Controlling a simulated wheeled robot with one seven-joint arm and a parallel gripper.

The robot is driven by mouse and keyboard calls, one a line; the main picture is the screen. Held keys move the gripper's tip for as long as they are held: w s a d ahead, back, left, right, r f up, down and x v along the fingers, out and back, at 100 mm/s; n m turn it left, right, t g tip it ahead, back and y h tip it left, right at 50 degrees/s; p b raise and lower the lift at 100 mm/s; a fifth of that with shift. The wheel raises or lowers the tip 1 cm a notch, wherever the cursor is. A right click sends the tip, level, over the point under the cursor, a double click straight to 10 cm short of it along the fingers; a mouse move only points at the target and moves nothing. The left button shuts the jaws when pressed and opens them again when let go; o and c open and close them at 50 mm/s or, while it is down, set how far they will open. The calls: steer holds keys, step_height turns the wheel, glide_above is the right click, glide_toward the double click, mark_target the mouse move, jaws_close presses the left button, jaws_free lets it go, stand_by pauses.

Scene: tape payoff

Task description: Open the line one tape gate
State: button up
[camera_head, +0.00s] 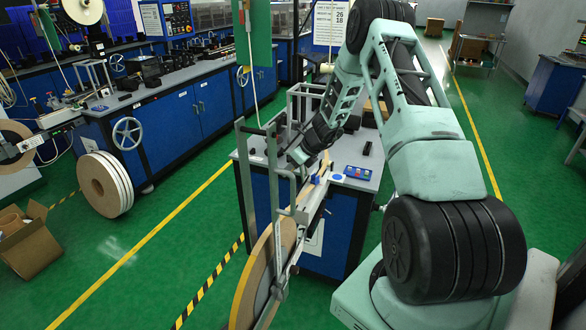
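The tape payoff stands in the lower middle, with a large tan-edged reel (248,290) and a grey metal arm (308,207) beside it. Upright grey bars and a crosspiece (256,131) form a gate-like frame at the left corner of a blue workbench. I cannot tell for sure which part is the line one gate. My teal and black arm comes down from the upper right. My gripper (297,156) points down-left, just right of the upright bars. Its fingertips are small and partly lost against the metalwork. I cannot tell whether it touches anything.
The blue workbench (370,184) bears a small box with coloured buttons (358,172) and a metal frame. Blue cabinets (190,110) line the left, with a spare reel (104,185) leaning there. An open cardboard box (28,243) lies left. Green floor is free between them.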

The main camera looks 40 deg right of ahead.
steer(key=shift+w+a, duration=0.1)
steer(key=shift+a, duration=0.2)
steer(key=o, duration=1.3)
steer(key=shift+d, duration=0.1)
steer(key=shift+d+r, duration=0.1)
steer(key=b+v, duration=0.3)
steer(key=v, duration=1.4)
steer(key=shift+b, duration=0.35)
